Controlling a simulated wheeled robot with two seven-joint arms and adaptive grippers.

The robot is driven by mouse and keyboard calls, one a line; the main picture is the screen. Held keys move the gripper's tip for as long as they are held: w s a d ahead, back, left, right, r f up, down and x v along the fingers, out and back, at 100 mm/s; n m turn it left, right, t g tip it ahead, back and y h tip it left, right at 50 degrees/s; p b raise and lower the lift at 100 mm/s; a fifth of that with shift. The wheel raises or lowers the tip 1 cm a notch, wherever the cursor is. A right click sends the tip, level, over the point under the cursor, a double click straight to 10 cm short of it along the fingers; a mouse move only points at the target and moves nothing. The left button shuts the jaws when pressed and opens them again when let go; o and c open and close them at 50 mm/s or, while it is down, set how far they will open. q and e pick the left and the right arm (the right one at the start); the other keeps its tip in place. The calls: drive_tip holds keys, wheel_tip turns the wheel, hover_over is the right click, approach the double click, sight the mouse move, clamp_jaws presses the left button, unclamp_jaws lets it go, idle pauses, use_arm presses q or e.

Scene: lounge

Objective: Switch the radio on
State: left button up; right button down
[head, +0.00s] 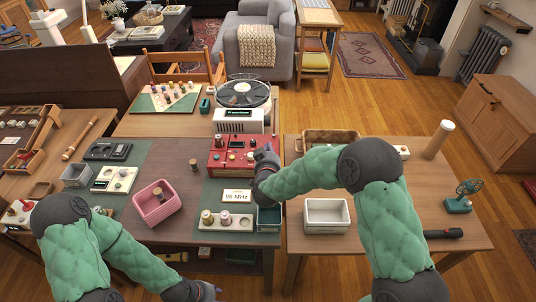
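The radio is a red box (217,165) with knobs on top, on the green mat of the middle table in the head view. A card reading "96 MHz" (236,196) stands in front of it. My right gripper (264,158) is at the radio's right side, close to or touching it; I cannot tell which. Its dark fingers are small and partly overlapped, so their opening is unclear. My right forearm passes over the gap between the tables. My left gripper (207,291) is low at the bottom edge, away from the radio, its fingers hard to make out.
A turntable (243,93) and a white device (238,121) stand behind the radio. A white bin (326,225) stands on the right table. Floor (340,100) is clear beyond.

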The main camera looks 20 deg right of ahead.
drive_tip(key=b+x, duration=0.2)
drive_tip(key=x, duration=0.4)
drive_tip(key=shift+w+d+f, duration=0.1)
drive_tip(key=shift+w+f, duration=0.15)
wheel_tip(320, 180, down, 3)
drive_tip(key=shift+s+r+b, duration=0.2)
drive_tip(key=shift+r+b, duration=0.05)
drive_tip(key=shift+b, duration=0.3)
drive_tip(key=shift+f, duration=0.55)
drive_tip(key=shift+p, duration=0.65)
drive_tip(key=shift+w+f+g+p, duration=0.15)
drive_tip(key=shift+g+p, duration=0.35)
drive_tip(key=shift+p, duration=0.15)
drive_tip(key=shift+f, duration=0.15)
drive_tip(key=shift+w, duration=0.15)
